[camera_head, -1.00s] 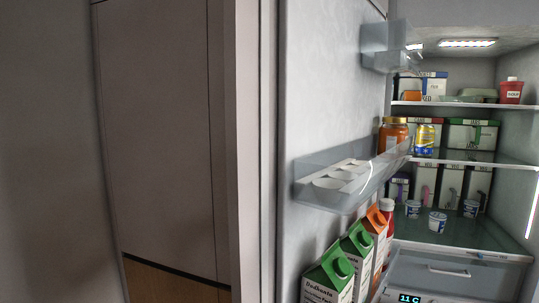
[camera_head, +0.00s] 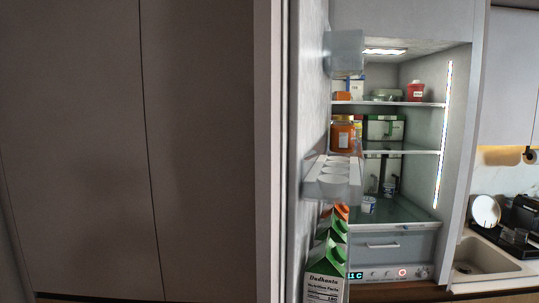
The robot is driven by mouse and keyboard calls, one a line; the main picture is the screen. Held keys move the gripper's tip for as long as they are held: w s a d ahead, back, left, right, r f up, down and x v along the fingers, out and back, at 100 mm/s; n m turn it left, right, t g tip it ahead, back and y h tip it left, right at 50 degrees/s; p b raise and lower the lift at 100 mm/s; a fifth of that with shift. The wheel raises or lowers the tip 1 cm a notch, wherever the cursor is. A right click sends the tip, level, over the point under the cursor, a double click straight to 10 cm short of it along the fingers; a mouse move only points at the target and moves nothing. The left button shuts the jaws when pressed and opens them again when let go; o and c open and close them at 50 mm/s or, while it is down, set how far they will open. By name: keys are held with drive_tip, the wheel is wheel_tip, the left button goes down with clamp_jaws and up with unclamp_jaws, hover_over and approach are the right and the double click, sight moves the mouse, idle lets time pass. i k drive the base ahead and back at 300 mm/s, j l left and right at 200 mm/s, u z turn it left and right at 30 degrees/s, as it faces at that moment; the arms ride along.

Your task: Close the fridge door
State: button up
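The fridge door (camera_head: 308,95) stands open, seen nearly edge-on left of the fridge interior. Its inner side carries a clear upper bin (camera_head: 343,52), an egg tray (camera_head: 332,178) and green-topped cartons (camera_head: 326,265) low down. The lit fridge interior (camera_head: 425,135) shows to the right, with boxes, jars and cups on its shelves and a drawer (camera_head: 395,247) with a small display below. My gripper is not in view.
A tall brown-grey cabinet panel (camera_head: 75,140) fills the left. Right of the fridge are a counter with a sink (camera_head: 485,260), a white plate (camera_head: 486,211) and a dark appliance (camera_head: 522,218). The floor barely shows.

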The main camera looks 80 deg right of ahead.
sight(295, 173)
drive_tip(key=z, duration=0.45)
drive_tip(key=j+z, duration=0.1)
drive_tip(key=z, duration=0.85)
drive_tip(key=j+z, duration=0.15)
drive_tip(key=z, duration=0.75)
drive_tip(key=j+z, duration=0.1)
drive_tip(key=z, duration=0.85)
drive_tip(key=k+j+u, duration=0.45)
drive_tip(key=k+j, duration=0.05)
